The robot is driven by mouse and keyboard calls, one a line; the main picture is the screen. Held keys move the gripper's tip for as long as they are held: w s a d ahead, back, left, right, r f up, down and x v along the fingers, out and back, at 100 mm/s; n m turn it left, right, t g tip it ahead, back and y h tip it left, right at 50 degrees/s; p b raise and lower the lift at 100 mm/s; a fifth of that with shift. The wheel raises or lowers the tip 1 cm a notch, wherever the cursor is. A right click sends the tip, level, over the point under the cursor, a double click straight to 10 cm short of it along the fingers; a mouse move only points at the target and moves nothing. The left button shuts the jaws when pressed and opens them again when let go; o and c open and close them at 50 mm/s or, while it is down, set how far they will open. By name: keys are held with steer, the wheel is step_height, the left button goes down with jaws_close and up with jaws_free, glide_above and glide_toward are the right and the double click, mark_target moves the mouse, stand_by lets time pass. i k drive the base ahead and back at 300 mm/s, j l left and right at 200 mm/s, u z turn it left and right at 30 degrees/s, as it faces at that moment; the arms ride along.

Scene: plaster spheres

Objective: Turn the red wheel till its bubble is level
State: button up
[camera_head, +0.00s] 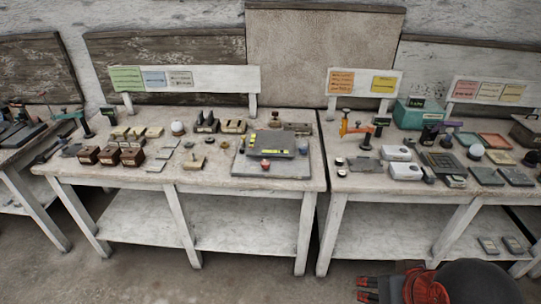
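A grey levelling plate (268,142) sits on a larger pale grey base (245,172) near the right end of the middle bench. A small red wheel (265,164) stands at the plate's front edge. Yellow strips that look like bubble vials lie on the plate, one along its front (272,151) and one at its left side (251,138). The bubbles are too small to read. My gripper (364,289), with dark, red-marked fingers, is low at the bottom of the view, in front of the right bench and well away from the wheel. Its finger opening is unclear.
The middle bench (110,168) holds brown boxes (110,155), a white sphere (178,127) and small blocks left of the plate. The right bench (350,180) carries an orange clamp (355,127), white boxes and a teal box (408,115). Floor in front is clear.

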mark_target(265, 164)
steer(key=i+l+u, duration=0.15)
steer(key=i, duration=0.35)
steer(key=i+l+u, duration=0.15)
steer(key=i, duration=0.35)
steer(key=i+l+u, duration=0.2)
steer(key=i, duration=0.3)
steer(key=i+l+u, duration=0.15)
steer(key=i+l, duration=0.15)
steer(key=i, duration=0.15)
